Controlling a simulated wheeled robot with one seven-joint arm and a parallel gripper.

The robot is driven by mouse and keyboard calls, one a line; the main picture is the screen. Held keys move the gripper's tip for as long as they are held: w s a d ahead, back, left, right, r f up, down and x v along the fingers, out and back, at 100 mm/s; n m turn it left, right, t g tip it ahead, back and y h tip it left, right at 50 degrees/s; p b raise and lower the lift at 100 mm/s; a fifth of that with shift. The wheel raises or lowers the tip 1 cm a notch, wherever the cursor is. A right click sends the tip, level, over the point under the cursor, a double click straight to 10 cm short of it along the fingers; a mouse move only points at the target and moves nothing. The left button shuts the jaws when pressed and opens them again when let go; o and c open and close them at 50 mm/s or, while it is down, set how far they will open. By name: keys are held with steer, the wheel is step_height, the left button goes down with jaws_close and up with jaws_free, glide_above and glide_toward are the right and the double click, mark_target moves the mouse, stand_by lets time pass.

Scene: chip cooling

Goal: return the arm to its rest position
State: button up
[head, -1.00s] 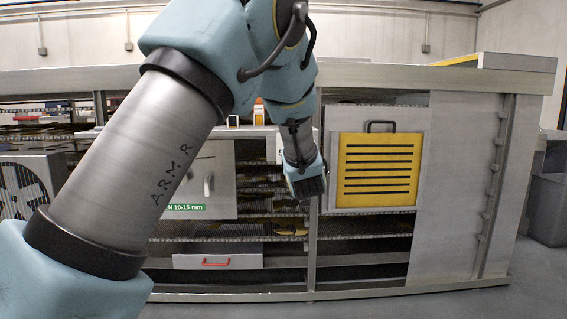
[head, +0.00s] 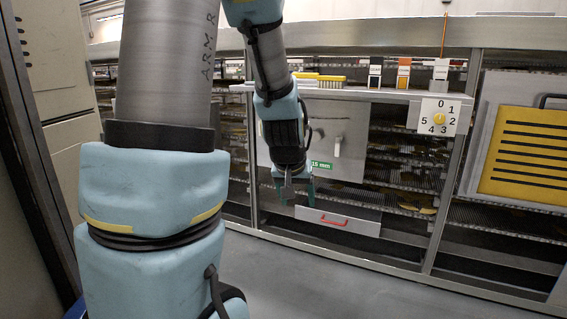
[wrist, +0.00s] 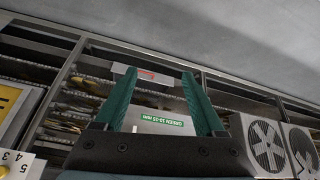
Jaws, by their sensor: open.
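My arm stands in front of the cooling machine in the head view, its lower links upright at left and its forearm hanging down. My gripper (head: 295,192) points downward, open, with nothing seen between its fingers. In the head view it overlaps the grey panel (head: 350,120) with a green label and the left side of the red-handled drawer (head: 360,222). In the wrist view the two green fingers (wrist: 160,78) are spread apart, with the drawer (wrist: 150,75) and the green-labelled panel (wrist: 160,122) beyond them. Contact with the machine is not evident.
A dial (head: 440,117) numbered 0 to 5 and a yellow slotted panel (head: 525,152) are to the right. A yellow brush (head: 320,82) lies on the ledge. A grey cabinet (head: 60,60) stands close at left. Floor (head: 340,285) in front is clear.

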steer(key=s+a+f+n+g+y+p, duration=0.15)
steer(key=s+a+g, duration=0.25)
steer(key=s+a, duration=0.7)
step_height(320, 180, up, 26)
steer(key=p, duration=2.5)
steer(key=shift+s+d, duration=0.3)
steer(key=shift+d, duration=0.15)
